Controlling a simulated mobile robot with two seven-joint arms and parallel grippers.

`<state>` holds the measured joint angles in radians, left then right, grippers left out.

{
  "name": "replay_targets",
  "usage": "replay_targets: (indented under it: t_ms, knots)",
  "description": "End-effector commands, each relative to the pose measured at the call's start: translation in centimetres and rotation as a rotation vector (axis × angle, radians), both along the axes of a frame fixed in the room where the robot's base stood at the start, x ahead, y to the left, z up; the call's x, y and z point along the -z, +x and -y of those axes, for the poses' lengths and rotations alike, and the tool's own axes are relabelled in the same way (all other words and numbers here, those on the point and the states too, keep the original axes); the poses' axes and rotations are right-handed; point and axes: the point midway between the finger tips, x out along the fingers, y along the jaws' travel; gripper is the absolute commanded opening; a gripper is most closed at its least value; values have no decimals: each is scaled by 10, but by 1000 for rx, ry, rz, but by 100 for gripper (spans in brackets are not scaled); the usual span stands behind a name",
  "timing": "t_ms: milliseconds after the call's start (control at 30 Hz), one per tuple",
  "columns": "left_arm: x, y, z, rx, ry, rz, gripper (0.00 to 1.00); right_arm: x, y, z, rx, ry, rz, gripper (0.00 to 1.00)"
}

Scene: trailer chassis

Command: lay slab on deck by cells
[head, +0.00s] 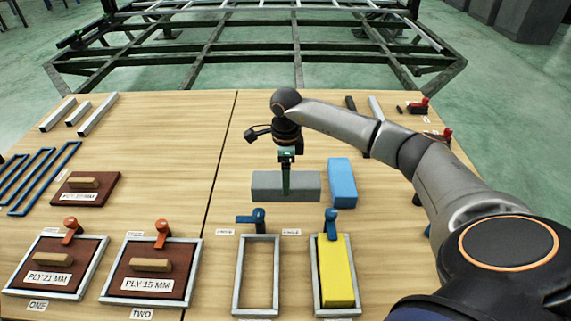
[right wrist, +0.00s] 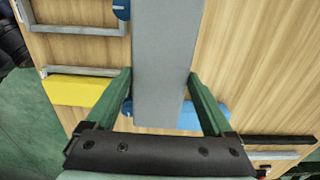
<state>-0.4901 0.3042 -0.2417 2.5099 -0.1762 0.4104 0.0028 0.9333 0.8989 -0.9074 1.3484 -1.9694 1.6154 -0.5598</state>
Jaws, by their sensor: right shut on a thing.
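My right gripper (head: 287,182) is shut on a grey slab (head: 305,188), gripping it near its middle. The slab lies crosswise over the wooden deck (head: 180,130), behind the narrow cells; I cannot tell whether it touches the deck. In the right wrist view the grey slab (right wrist: 163,50) runs between the two green fingers. The left narrow cell (head: 238,275) is an empty metal frame with a blue lever. The right narrow cell (head: 352,305) holds a yellow slab (head: 334,270). A blue slab (head: 342,183) lies just right of the grey one. My left gripper is out of view.
Two wide cells at the front left hold brown boards (head: 40,283) (head: 140,287). Another brown board (head: 72,200) lies behind them. Grey bars (head: 98,115) and blue frames (head: 45,180) lie left. Red clamps (head: 420,106) sit back right. The deck's back middle is clear.

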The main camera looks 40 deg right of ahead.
Motion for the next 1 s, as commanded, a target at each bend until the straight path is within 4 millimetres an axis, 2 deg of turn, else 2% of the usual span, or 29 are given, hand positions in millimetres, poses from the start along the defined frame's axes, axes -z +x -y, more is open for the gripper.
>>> replay_targets:
  t_ms: [33,167,200,500,867,1000]
  knots:
    - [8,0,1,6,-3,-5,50,8,7,6,4,2,1,28]
    - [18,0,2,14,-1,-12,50,16,21,21,4,2,1,28]
    - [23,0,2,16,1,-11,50,24,25,25,4,2,1,28]
    - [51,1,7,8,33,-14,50,61,47,48,3,2,3,28]
    - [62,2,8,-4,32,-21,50,75,55,57,1,1,2,28]
    - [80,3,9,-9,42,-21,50,101,54,56,-1,1,0,28]
